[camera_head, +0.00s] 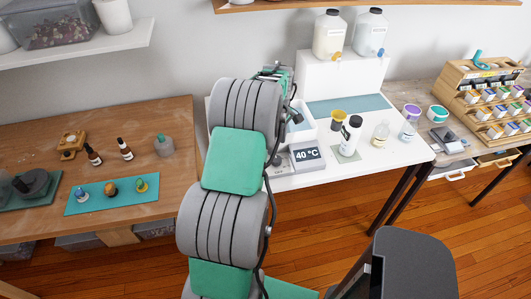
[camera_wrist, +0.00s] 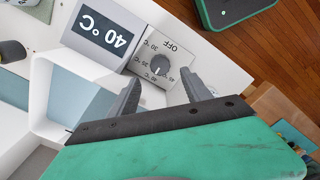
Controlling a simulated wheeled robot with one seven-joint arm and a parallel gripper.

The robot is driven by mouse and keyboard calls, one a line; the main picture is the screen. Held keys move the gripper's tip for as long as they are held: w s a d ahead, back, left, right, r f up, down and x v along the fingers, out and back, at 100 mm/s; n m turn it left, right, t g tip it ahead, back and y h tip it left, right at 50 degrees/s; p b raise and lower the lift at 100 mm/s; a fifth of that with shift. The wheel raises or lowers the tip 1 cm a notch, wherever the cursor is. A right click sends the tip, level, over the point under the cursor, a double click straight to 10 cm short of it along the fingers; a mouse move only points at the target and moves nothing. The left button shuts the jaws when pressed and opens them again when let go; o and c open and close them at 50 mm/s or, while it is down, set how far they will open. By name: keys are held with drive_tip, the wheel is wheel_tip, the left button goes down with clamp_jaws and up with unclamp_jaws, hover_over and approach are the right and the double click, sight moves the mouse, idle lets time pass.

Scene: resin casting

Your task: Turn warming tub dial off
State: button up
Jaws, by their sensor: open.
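The warming tub's dial (camera_wrist: 160,66) is a dark round knob on a light square plate marked OFF, 30, 35 and 40 °C. Its pointer seems to face the 40 °C side, away from OFF, but it is small. The tub display (camera_wrist: 101,28) reads 40 °C; it also shows in the head view (camera_head: 307,154). The white tub (camera_wrist: 45,92) lies at the left in the wrist view. My gripper (camera_wrist: 160,84) is open, its two fingers apart on either side of the dial plate's near part, with nothing between them.
Two large jugs (camera_head: 330,35) (camera_head: 369,33) stand behind. A wooden table (camera_head: 120,120) is at the left.

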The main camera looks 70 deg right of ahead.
sight(277, 158)
wheel_tip(277, 158, down, 7)
drive_tip(key=shift+f+p, duration=0.2)
drive_tip(key=shift+p, duration=0.6)
drive_tip(key=shift+s, duration=0.1)
drive_tip(key=shift+c, duration=0.5)
clamp_jaws()
